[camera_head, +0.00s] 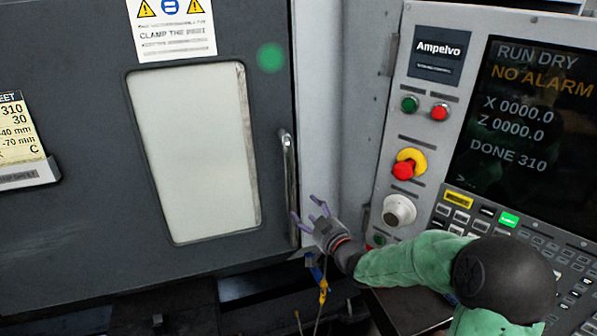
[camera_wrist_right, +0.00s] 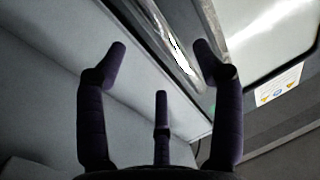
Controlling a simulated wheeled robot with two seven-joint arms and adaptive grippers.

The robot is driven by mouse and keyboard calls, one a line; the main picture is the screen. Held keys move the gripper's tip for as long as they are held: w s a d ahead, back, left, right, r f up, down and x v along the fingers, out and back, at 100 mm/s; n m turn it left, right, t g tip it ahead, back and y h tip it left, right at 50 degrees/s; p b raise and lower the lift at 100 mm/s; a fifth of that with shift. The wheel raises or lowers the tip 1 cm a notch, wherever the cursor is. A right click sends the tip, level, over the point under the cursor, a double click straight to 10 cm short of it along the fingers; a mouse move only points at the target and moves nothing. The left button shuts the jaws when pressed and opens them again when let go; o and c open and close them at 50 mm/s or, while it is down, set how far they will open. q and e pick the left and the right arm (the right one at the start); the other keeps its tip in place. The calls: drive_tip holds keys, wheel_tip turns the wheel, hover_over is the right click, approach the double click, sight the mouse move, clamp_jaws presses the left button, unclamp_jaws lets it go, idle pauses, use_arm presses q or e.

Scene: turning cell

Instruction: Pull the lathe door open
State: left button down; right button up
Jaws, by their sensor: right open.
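The lathe door (camera_head: 80,220) is a dark grey panel with a pale window (camera_head: 195,150). It stands closed against the light grey frame, as far as the head view shows. Its vertical metal handle (camera_head: 289,190) runs along the door's right edge. My right gripper (camera_head: 308,211) is open and empty, with its fingers just right of the handle's lower part. In the right wrist view the handle (camera_wrist_right: 175,50) shows as a bright bar beyond and between the spread fingers (camera_wrist_right: 160,65). I cannot tell whether a finger touches it. My left gripper is not in view.
The control panel (camera_head: 420,130) with buttons, a red knob (camera_head: 403,170) and a screen (camera_head: 530,110) stands right of the door, close to my right arm. A warning sign (camera_head: 172,30) is on the door. A setup sheet (camera_head: 18,135) hangs at left.

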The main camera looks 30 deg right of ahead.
sight(292, 186)
drive_tip(key=w, duration=0.3)
drive_tip(key=w+r, duration=0.1)
drive_tip(key=w, duration=0.3)
drive_tip(key=w+d+r+p, duration=0.1)
drive_tip(key=w, duration=0.2)
drive_tip(key=shift+w+d+r, duration=0.1)
drive_tip(key=shift+w+r, duration=0.15)
clamp_jaws()
